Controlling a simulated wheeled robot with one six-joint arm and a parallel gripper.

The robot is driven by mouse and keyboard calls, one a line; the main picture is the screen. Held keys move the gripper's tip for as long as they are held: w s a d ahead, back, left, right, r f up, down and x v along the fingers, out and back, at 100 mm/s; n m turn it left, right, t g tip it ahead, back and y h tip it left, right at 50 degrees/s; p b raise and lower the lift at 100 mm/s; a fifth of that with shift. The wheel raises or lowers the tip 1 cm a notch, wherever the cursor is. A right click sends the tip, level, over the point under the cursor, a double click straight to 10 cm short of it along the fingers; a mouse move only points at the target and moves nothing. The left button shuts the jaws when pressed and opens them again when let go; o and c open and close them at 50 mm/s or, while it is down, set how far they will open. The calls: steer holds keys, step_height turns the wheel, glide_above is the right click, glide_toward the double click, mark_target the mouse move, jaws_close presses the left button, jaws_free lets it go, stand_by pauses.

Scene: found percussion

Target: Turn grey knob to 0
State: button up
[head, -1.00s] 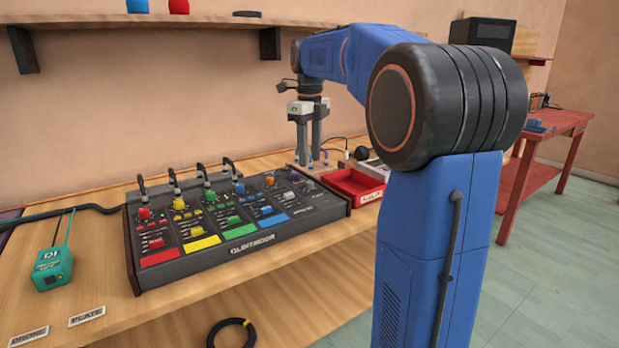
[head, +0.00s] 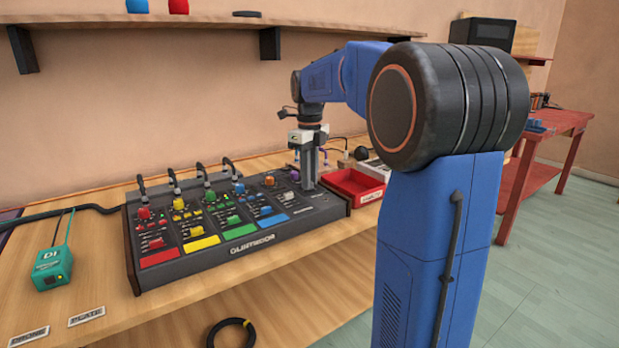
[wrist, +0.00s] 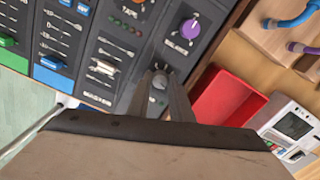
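The grey knob (wrist: 159,79) shows in the wrist view at the lower end of the mixer's last column, below a purple knob (wrist: 189,28). My gripper (wrist: 160,86) points down at it, with one fingertip on either side. Whether the fingers touch the knob is not clear. In the head view my gripper (head: 309,186) stands low over the right end of the black mixer (head: 200,262) and hides the grey knob. The knob's pointer and scale are too small to read.
A red tray (head: 356,187) stands close to the right of the mixer and of my gripper. Cables (head: 205,177) rise along the mixer's back edge. A teal box (head: 52,268) stands at the left, and a black cable ring (head: 231,332) lies at the front.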

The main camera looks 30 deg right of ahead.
jaws_close()
